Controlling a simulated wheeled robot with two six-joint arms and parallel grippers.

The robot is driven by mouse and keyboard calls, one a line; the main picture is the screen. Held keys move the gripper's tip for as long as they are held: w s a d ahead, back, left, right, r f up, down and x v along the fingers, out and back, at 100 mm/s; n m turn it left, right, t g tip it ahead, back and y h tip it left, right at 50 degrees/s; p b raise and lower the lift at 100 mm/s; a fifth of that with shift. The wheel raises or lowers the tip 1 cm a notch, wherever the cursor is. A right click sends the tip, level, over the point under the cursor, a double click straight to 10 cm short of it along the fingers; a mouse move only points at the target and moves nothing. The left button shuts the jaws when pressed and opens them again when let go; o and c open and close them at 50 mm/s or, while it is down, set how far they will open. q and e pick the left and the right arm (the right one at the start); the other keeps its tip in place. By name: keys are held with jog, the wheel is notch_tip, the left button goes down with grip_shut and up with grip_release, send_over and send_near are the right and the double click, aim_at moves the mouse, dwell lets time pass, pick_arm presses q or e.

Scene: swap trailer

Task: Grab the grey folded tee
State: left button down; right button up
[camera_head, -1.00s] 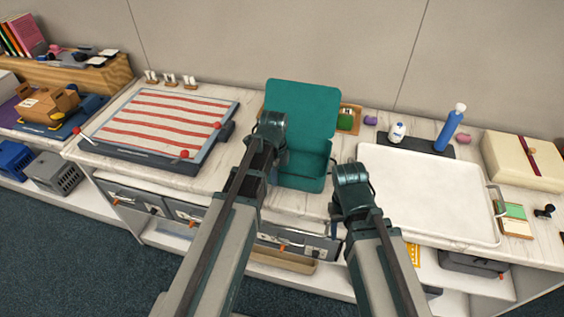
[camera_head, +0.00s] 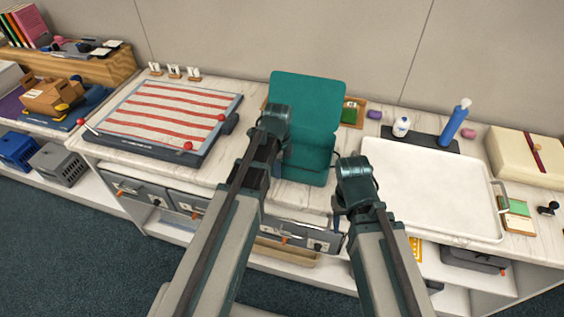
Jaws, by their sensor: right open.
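I see no grey folded tee in the head view. My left gripper (camera_head: 272,118) is above the counter, in front of a teal open case (camera_head: 310,100) and overlapping its left side. Its fingers are hidden behind the wrist, so its opening does not show. My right gripper (camera_head: 354,172) is open, between the teal case and a white tray (camera_head: 430,185). Its fingertips are hard to make out. I see nothing held in either gripper.
A red-and-white striped board (camera_head: 170,115) with red knobs lies on the left of the counter. A cream box (camera_head: 525,158) is at right. Drawers (camera_head: 185,203) line the counter front.

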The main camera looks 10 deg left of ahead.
pick_arm(q)
jog(key=shift+r, duration=0.1)
pick_arm(e)
jog(key=shift+r, duration=0.15)
pick_arm(q)
notch_tip(320, 180, up, 10)
jog(key=p, duration=1)
pick_arm(e)
notch_tip(320, 180, up, 10)
pick_arm(q)
jog(key=shift+w+a, duration=0.1)
pick_arm(e)
jog(key=shift+d, duration=0.1)
